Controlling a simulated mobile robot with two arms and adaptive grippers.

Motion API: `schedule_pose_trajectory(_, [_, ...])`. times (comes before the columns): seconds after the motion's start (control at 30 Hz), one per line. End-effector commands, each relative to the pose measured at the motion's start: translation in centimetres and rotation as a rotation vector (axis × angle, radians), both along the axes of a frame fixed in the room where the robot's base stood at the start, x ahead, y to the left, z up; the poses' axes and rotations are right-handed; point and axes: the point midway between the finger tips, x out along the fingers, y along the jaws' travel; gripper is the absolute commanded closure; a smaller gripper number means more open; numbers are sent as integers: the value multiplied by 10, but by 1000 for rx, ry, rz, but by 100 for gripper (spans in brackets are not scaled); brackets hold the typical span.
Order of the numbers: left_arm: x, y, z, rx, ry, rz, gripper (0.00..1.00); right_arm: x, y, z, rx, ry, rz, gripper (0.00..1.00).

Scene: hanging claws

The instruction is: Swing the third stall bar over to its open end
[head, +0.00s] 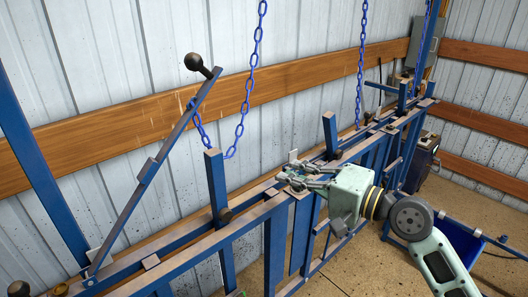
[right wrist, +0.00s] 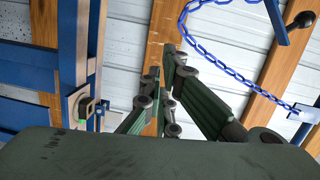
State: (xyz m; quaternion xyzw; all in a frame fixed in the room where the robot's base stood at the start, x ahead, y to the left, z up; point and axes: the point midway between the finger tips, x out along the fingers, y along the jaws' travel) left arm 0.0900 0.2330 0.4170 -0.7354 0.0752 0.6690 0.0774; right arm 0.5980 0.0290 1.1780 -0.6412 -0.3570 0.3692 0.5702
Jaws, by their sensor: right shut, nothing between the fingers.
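Blue upright stall bars stand along the blue rail frame (head: 190,247): a near one (head: 216,180), a middle one (head: 330,133) and a far one (head: 403,97). I cannot tell from the picture which counts as the third. My right gripper (head: 287,179) is shut and empty, just over the top rail between the near and middle bars, its fingers pointing left. In the right wrist view its fingers (right wrist: 162,64) lie close together before the wooden board, with nothing between them. My left gripper is not in view.
A long blue lever (head: 150,170) with a black ball knob (head: 194,61) leans at the left. Blue chains (head: 246,103) hang behind the frame, one also in the right wrist view (right wrist: 215,62).

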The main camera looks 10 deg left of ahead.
Motion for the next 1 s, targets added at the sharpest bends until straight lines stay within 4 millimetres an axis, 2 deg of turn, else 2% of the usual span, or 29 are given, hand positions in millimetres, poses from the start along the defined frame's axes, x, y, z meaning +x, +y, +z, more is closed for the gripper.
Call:
schedule_pose_trajectory(0.03, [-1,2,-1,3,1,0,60,-5,4,20,29,6,26,100])
schedule_pose_trajectory(0.1, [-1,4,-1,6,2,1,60,-11,8,38,65,25,53,100])
schedule_pose_trajectory(0.2, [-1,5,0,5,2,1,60,-15,12,51,90,40,73,100])
schedule_pose_trajectory(0.37, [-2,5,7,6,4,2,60,-9,27,55,97,45,78,100])
schedule_pose_trajectory(0.77, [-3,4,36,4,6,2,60,25,103,55,94,44,75,100])
schedule_pose_trajectory(0.83, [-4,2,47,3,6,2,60,16,110,56,93,44,76,100])
schedule_pose_trajectory(1.0, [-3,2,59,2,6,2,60,0,122,54,92,42,74,100])
